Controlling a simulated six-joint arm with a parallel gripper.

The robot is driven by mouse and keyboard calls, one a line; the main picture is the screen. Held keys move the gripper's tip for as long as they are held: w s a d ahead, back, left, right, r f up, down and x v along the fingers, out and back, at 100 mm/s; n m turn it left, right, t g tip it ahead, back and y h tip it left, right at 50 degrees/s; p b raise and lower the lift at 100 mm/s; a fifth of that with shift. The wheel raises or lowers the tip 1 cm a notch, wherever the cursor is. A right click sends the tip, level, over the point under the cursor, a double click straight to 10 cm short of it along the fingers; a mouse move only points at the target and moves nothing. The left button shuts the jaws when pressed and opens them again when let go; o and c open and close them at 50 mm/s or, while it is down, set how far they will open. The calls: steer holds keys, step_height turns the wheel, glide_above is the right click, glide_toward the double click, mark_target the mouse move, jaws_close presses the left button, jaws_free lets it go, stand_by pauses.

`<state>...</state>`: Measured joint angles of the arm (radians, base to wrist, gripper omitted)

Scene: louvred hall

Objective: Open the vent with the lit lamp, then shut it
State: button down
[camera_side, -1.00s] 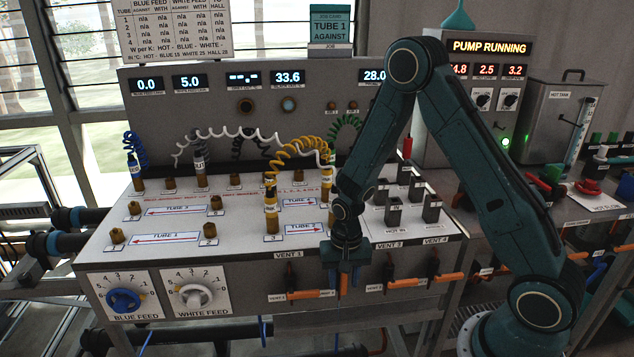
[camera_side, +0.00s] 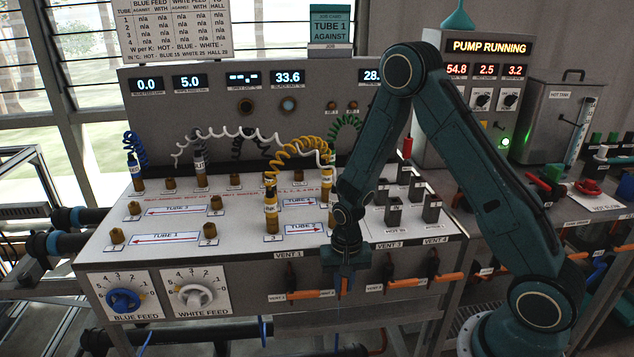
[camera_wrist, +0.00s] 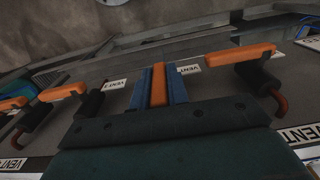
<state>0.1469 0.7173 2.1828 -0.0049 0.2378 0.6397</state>
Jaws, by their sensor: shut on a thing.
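A row of vent levers with orange handles runs along the bench front. My gripper (camera_side: 344,286) is at the lever right of the VENT 1 lever (camera_side: 303,295). In the wrist view its blue fingers (camera_wrist: 159,86) are shut on an orange handle (camera_wrist: 158,84), which points away from the palm between them. The neighbouring handles on the left (camera_wrist: 62,92) and right (camera_wrist: 240,55) lie sideways. The VENT 3 lever (camera_side: 404,283) and VENT 4 lever (camera_side: 450,278) also lie sideways. The held lever's label and pivot are mostly hidden. I cannot tell which vent lamp is lit.
Close neighbouring levers flank my gripper. The blue feed knob (camera_side: 124,300) and white feed knob (camera_side: 194,297) are at the front left. Coiled hoses (camera_side: 300,148) and black valve blocks (camera_side: 393,209) stand on the bench top.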

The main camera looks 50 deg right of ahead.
steer(key=shift+d+t+y, duration=0.15)
steer(key=shift+t+y, duration=0.15)
steer(key=t+y, duration=0.1)
steer(key=s+t+y, duration=0.1)
steer(key=shift+d+f+t+y, duration=0.1)
steer(key=shift+d+t+y, duration=0.2)
steer(key=shift+d, duration=0.05)
steer(key=shift+s+d+f+t+y, duration=0.1)
steer(key=shift+d+f+t+y, duration=0.05)
steer(key=shift+t+y, duration=0.6)
steer(key=shift+s+d+f+t+y, duration=0.1)
steer(key=shift+d+f+t+y, duration=0.05)
steer(key=shift+t+y, duration=0.6)
steer(key=c, duration=1.4)
jaws_free()
steer(key=shift+o, duration=0.2)
steer(key=shift+s, duration=0.1)
steer(key=v, duration=1.3)
steer(key=shift+s+d, duration=0.2)
steer(key=shift+d, duration=0.05)
